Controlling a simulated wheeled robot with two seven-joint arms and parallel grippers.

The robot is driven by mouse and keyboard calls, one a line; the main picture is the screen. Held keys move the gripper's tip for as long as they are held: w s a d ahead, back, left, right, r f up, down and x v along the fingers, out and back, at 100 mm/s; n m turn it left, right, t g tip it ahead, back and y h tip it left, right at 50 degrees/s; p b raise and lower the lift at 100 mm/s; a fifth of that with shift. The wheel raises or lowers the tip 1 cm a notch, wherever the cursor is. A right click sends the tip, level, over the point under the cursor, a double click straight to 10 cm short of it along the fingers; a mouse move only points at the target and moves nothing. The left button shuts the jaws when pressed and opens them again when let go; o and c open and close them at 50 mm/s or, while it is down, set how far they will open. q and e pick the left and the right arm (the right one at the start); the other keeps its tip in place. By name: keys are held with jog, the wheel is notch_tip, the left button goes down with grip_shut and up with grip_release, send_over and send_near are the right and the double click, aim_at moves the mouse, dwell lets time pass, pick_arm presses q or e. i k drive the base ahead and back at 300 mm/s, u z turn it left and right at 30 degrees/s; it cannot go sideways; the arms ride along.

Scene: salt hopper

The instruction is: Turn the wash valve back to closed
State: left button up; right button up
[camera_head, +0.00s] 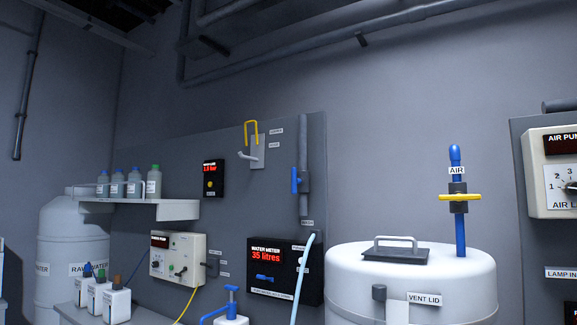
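A valve with a blue handle (296,181) sits on a grey vertical pipe (303,140) on the dark wall panel. Its handle stands upright, along the pipe. A small label (307,223) below it appears to read "WASH", but it is too small to be sure. Another valve, with a yellow lever (460,197), is on the blue pipe labelled AIR; its lever lies across the pipe. Neither of my grippers shows in the head view.
The water meter (284,276) reads 35 litres. A white tank (460,270) with a vent lid (396,256) stands at the right. A shelf (165,209) with several bottles is at the left. A pale blue hose (301,280) rises before the meter.

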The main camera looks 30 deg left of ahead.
aim_at(295, 180)
jog(key=u, duration=0.7)
jog(key=i, duration=0.6)
jog(key=u, duration=0.8)
jog(key=i, duration=1.1)
jog(key=z, duration=0.4)
